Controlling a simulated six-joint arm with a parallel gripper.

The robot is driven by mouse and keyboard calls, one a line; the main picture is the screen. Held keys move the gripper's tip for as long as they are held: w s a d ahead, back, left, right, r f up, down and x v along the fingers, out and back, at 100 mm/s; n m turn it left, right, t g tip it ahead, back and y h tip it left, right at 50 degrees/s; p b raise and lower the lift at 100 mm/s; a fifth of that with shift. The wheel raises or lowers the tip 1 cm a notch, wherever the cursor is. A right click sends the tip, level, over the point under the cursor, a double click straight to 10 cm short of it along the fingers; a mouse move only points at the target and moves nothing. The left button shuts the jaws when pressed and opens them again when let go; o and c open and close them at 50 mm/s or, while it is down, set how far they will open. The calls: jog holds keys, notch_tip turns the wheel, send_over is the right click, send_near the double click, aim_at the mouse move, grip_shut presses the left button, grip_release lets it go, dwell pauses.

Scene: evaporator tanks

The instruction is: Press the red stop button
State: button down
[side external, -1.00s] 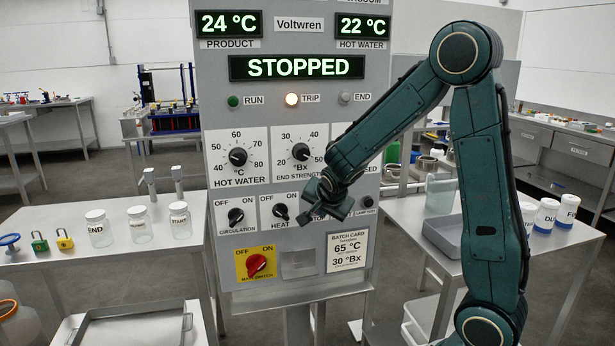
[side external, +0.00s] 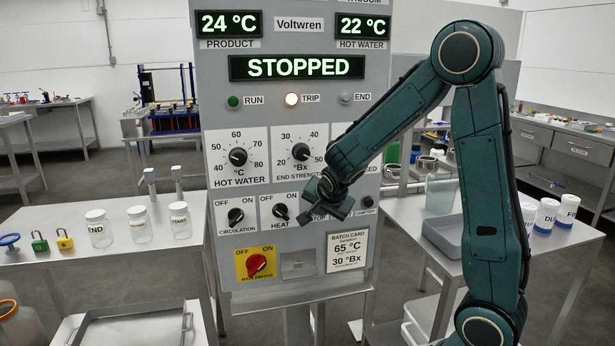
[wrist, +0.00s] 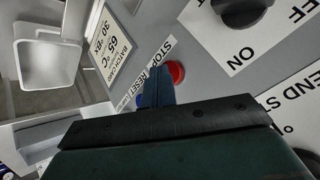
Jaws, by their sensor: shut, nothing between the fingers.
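The red stop button (wrist: 176,72) shows in the wrist view on the grey panel, beside the STOP label (wrist: 158,55). My gripper (wrist: 158,88) is shut and empty, its fingertips pointing at the panel just beside the red button. A gap between fingertips and button is hard to judge, and the fingers partly hide the button's edge. In the side external view my gripper (side external: 328,204) is in front of the panel's lower row and hides the button. The display (side external: 297,67) reads STOPPED and the TRIP lamp (side external: 292,99) glows.
A blue button (wrist: 140,100) near the RESET label lies close beside the fingers. The heat knob (side external: 281,211) is left of my gripper, with the red main switch (side external: 257,264) below on a yellow plate. The batch card (side external: 347,250) is below right.

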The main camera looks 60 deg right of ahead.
jog(key=shift+a, duration=0.1)
jog(key=s+a, duration=0.4)
jog(key=shift+s, duration=0.15)
dwell(0.8)
jog(key=shift+a, duration=0.15)
dwell(0.4)
jog(key=s+a+r+n+y, duration=0.3)
jog(key=s+a+r+n, duration=0.1)
jog(key=s+a+n, duration=0.4)
jog(key=s+a+r+n+y, duration=0.4)
jog(key=s+a+r+n, duration=0.1)
jog(key=s+a+n, duration=0.2)
jog(key=s+n, duration=0.1)
jog(key=n, duration=0.1)
jog(key=shift+s+a+r+n, duration=0.25)
jog(key=shift+a+n, duration=0.05)
jog(key=shift+a, duration=0.1)
